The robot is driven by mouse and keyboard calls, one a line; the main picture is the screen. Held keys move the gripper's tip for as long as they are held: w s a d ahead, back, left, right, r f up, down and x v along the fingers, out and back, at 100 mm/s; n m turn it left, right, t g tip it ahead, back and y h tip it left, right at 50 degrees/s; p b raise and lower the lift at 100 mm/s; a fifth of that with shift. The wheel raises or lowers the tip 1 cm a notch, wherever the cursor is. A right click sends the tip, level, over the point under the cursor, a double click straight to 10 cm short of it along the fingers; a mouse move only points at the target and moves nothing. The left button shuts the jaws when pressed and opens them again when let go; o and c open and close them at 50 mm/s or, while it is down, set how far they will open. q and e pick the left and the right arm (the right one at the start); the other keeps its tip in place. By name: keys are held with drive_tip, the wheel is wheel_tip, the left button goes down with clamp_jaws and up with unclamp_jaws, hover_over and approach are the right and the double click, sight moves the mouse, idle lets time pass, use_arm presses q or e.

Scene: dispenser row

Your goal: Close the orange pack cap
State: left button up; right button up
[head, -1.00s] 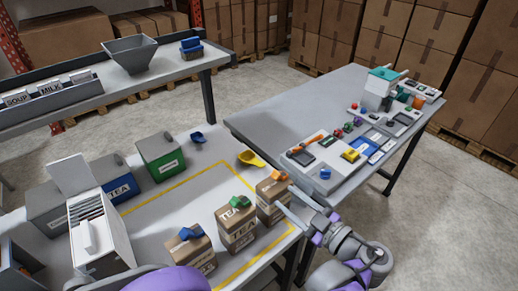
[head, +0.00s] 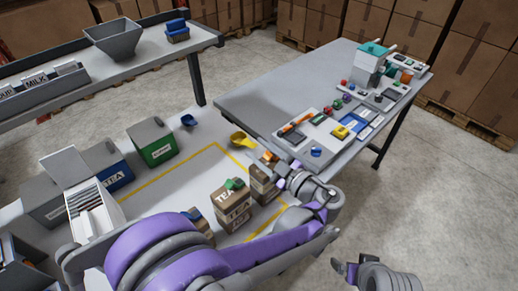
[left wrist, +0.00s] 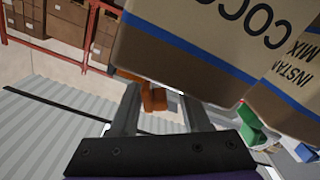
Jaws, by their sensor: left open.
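The orange pack (head: 263,183) is a brown carton at the right end of a row of packs, with its orange cap (head: 269,157) on top. In the left wrist view its printed brown side with a blue stripe (left wrist: 200,45) fills the upper right, text inverted. The orange cap (left wrist: 152,95) shows beyond and between my left gripper's spread fingers. My left gripper (head: 281,171) is open beside the pack's top right edge; contact with the cap cannot be told. The cap's exact tilt is unclear. My right gripper (head: 345,272) is at the bottom right, away from the packs; its jaw gap is unclear.
A pack with a green cap (head: 235,184) stands close left, then a pack with a blue cap, partly behind my left arm. A yellow scoop (head: 241,140) lies behind the packs. A second table (head: 270,92) with small parts stands at the right.

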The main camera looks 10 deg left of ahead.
use_arm(q)
drive_tip(key=shift+w+a, duration=0.15)
clamp_jaws()
idle(0.4)
drive_tip(key=shift+m, duration=0.3)
idle(0.4)
drive_tip(key=m, duration=0.3)
drive_tip(key=shift+w+r, duration=0.1)
drive_tip(key=shift+r, duration=0.05)
drive_tip(key=shift+w+d+r+m, duration=0.1)
drive_tip(key=shift+d+r+m, duration=0.05)
drive_tip(key=shift+m, duration=0.7)
drive_tip(key=shift+w+d+r+m, duration=0.1)
drive_tip(key=shift+d+m, duration=0.05)
drive_tip(key=shift+m, duration=0.7)
